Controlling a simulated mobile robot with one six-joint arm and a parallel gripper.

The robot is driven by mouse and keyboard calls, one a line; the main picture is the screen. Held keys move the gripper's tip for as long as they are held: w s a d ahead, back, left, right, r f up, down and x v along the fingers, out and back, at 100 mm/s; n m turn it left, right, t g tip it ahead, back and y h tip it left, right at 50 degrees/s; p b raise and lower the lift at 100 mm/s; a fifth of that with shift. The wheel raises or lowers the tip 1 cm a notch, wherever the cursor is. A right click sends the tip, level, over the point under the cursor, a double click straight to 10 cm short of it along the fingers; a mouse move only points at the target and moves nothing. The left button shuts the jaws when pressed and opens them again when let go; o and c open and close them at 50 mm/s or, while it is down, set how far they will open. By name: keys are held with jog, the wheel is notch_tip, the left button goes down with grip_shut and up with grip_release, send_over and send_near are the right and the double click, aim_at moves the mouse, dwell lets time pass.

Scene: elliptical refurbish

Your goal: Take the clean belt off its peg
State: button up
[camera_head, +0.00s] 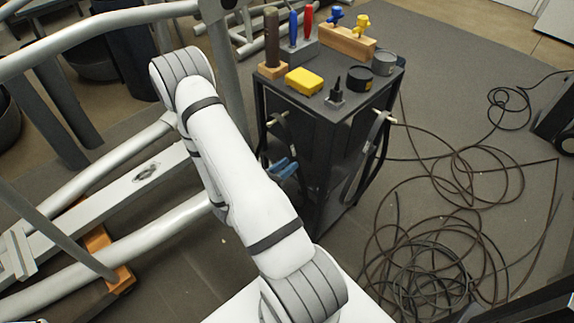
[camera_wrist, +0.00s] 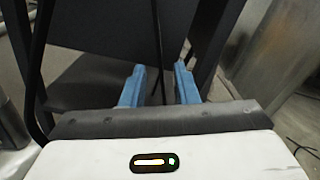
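Two dark belts hang from pegs on the black tool cart. One belt (camera_head: 367,150) hangs as a long loop from a pale peg (camera_head: 391,118) at the right corner. The other belt (camera_head: 287,131) hangs from a peg at the left, partly hidden inside the cart frame. I cannot tell which is the clean one. My gripper (camera_head: 283,168) is low at the cart's left side, below the left peg.
The cart top (camera_head: 310,98) holds a yellow box (camera_head: 304,81), dark round tins (camera_head: 384,62), a small black stand (camera_head: 336,93) and tool holders. Grey tubular machine frames fill the left. Tangled cables (camera_head: 440,240) cover the floor at right.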

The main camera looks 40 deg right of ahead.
jog(key=shift+w+d, duration=0.15)
jog(key=shift+d, duration=1.25)
jog(key=shift+c, duration=0.4)
grip_shut()
dwell(0.6)
dwell(1.2)
